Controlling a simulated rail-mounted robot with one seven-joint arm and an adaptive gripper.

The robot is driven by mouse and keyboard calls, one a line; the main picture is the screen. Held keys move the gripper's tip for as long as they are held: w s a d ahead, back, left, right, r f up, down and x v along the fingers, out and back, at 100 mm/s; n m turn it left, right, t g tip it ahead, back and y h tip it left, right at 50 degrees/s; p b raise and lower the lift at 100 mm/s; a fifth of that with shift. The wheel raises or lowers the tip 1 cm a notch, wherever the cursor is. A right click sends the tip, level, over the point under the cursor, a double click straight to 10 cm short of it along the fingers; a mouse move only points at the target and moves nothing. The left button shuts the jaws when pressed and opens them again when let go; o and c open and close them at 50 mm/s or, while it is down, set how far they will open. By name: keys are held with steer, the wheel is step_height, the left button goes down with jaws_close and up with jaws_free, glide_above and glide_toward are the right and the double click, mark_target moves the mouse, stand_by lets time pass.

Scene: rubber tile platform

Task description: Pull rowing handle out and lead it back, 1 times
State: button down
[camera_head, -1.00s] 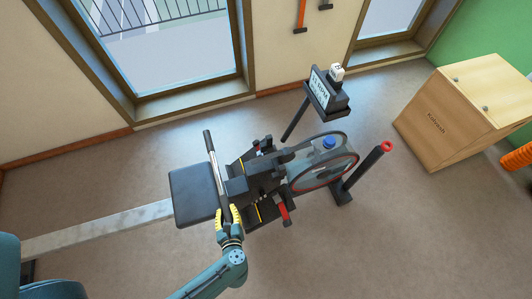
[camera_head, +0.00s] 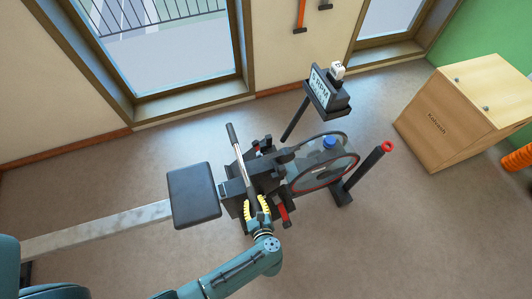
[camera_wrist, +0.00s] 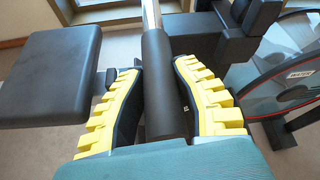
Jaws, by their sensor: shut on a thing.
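The rowing handle (camera_head: 240,163) is a bar with a bright metal middle and dark grips, lying across the front of the rowing machine near its flywheel housing. My gripper (camera_head: 258,209) has yellow ridged fingers and is shut on the handle's near dark grip. In the wrist view the dark grip (camera_wrist: 164,85) runs between the two yellow fingers of my gripper (camera_wrist: 163,105). The black seat (camera_head: 194,195) is on the pale rail (camera_head: 100,230), left of the handle. The flywheel (camera_head: 325,170) with a red rim is to the right.
A monitor (camera_head: 328,90) stands on a post behind the machine. A dark post with a red top (camera_head: 387,147) rises at its right. A wooden cabinet (camera_head: 455,125) stands far right. Floor is clear around the rail.

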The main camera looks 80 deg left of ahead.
steer(key=shift+s+d+f, duration=0.1)
steer(key=shift+s+f, duration=0.15)
steer(key=w+a+b, duration=0.2)
steer(key=w+b, duration=0.2)
steer(key=w, duration=0.6)
steer(key=shift+a, duration=0.3)
steer(key=c, duration=0.7)
jaws_free()
steer(key=shift+s+a, duration=0.1)
steer(key=shift+s, duration=0.05)
steer(key=shift+c, duration=0.2)
steer(key=shift+r, duration=0.15)
steer(key=p+v, duration=0.4)
steer(key=v, duration=0.3)
